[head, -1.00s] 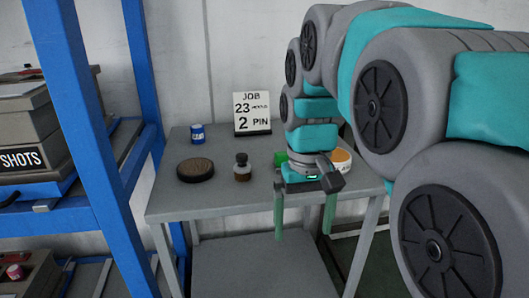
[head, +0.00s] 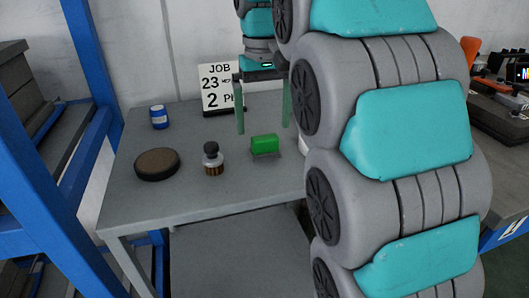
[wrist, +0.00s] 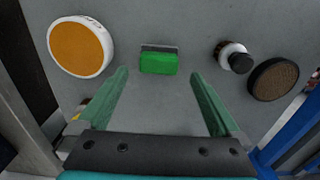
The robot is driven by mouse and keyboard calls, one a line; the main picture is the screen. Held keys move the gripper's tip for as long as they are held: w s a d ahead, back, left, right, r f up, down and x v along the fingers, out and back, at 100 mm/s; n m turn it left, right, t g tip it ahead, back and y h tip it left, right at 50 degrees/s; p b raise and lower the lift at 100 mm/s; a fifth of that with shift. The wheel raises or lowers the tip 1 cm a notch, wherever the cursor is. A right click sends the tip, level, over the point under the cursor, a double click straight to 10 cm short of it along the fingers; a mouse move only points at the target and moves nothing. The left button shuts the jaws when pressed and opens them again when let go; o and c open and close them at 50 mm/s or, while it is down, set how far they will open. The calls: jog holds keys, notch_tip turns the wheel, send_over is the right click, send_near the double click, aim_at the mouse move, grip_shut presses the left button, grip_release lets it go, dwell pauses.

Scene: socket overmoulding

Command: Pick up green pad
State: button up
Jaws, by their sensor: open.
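The green pad (head: 265,144) is a small bright green block on the grey table (head: 230,185), right of the small dark-capped bottle. It also shows in the wrist view (wrist: 158,63), ahead of my fingertips and between their lines, with a grey strip along its far edge. My gripper (head: 263,130) is open and empty, its two green fingers pointing down. In the wrist view the fingers (wrist: 158,72) are spread wide, with the pad apart from both. My arm hides the right part of the table in the head view.
A dark-capped bottle (head: 213,160), a round brown-topped disc (head: 157,164) and a blue can (head: 159,117) stand left of the pad. A job sign (head: 219,89) stands behind. A white round tub with orange top (wrist: 80,47) is beside the pad. Blue shelving (head: 95,75) borders the left.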

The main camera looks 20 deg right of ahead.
aim_at(265, 137)
notch_tip(265, 137, down, 3)
jog(key=b, duration=0.2)
jog(key=shift+s+b, duration=0.15)
jog(key=shift+b, duration=0.15)
jog(key=shift+d+f, duration=0.1)
jog(key=shift+f, duration=0.9)
jog(key=c, duration=1.3)
jog(key=shift+r, duration=0.1)
jog(key=shift+r+p, duration=0.8)
jog(key=shift+r, duration=0.95)
jog(key=s+a, duration=0.2)
jog(key=s, duration=0.5)
jog(key=s+a+r, duration=0.1)
jog(key=s+a, duration=0.2)
jog(key=s, duration=0.5)
jog(key=shift+r, duration=0.2)
jog(key=shift+s, duration=0.1)
